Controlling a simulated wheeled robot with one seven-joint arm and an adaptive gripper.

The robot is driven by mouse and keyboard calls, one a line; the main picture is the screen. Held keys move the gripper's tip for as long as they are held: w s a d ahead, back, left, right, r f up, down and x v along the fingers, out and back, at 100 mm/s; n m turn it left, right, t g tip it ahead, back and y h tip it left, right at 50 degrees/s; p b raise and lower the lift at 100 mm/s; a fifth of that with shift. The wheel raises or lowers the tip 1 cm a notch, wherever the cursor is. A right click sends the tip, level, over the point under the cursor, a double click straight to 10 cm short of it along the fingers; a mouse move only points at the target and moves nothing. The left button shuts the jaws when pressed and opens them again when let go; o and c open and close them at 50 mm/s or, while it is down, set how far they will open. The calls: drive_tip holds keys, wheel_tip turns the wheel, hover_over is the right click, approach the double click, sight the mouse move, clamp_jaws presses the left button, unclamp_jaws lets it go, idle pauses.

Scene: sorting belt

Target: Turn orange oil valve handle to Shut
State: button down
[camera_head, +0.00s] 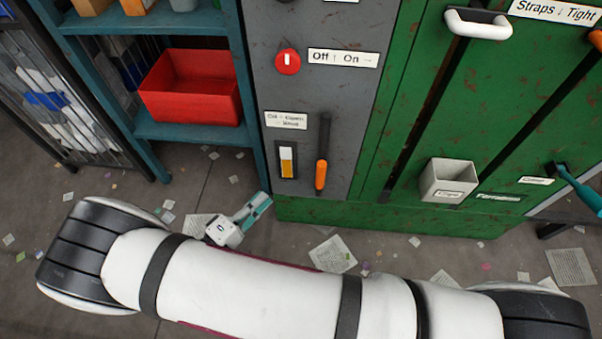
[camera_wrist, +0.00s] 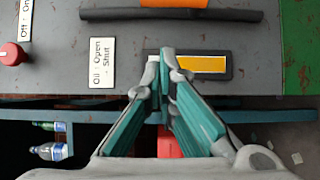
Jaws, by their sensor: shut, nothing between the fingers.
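The orange valve handle (camera_head: 321,175) hangs at the lower end of a dark lever on the grey panel, pointing down. In the wrist view only part of the orange handle (camera_wrist: 186,3) shows at the top edge, beside a dark bar (camera_wrist: 225,15). The Oil Open/Shut label (camera_head: 286,120) is left of the lever; it also shows in the wrist view (camera_wrist: 102,62). My gripper (camera_head: 266,197) is low, left of the handle and apart from it. In the wrist view my gripper (camera_wrist: 167,58) is shut and empty, its tips overlapping the gauge's end.
A yellow-and-white gauge (camera_head: 287,160) sits left of the handle. A red knob (camera_head: 287,62) is above. A blue shelf (camera_head: 190,131) with a red bin (camera_head: 190,88) stands left. A green cabinet (camera_head: 400,150) with a grey box (camera_head: 447,182) stands right. Papers litter the floor.

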sight(321, 168)
drive_tip(key=shift+w, duration=0.1)
drive_tip(key=s+d+b+x, duration=0.1)
drive_tip(key=d+b+x, duration=0.1)
drive_tip(key=x, duration=1)
drive_tip(key=shift+d+b, duration=0.35)
drive_tip(key=shift+b, duration=0.05)
drive_tip(key=shift+r, duration=0.1)
drive_tip(key=shift+d+r+m+p, duration=0.1)
drive_tip(key=shift+d+m+p, duration=0.1)
drive_tip(key=shift+m+p, duration=0.15)
